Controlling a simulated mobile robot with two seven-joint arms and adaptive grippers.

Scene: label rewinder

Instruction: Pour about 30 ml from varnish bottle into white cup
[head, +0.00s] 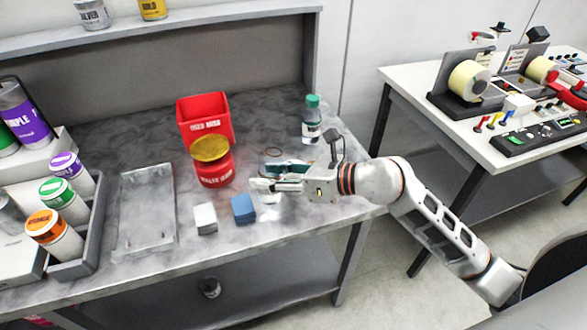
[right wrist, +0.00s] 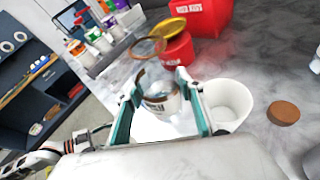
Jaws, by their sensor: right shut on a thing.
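My right gripper (head: 264,182) is over the front right of the grey workbench. In the right wrist view its fingers (right wrist: 160,100) are shut on a clear glass vessel with a label and amber-toned rim, which I take to be the varnish bottle (right wrist: 158,84). Its mouth looks open. The white cup (right wrist: 229,99) stands on the bench just right of the fingers in the wrist view, apparently empty. My left gripper is not in view.
A red can with a gold lid (head: 214,174) and a red bin (head: 205,120) stand left of the gripper. White (head: 205,218) and blue (head: 244,209) blocks lie in front. A green-capped bottle (head: 312,121) stands behind. A brown disc (right wrist: 283,113) lies beside the cup.

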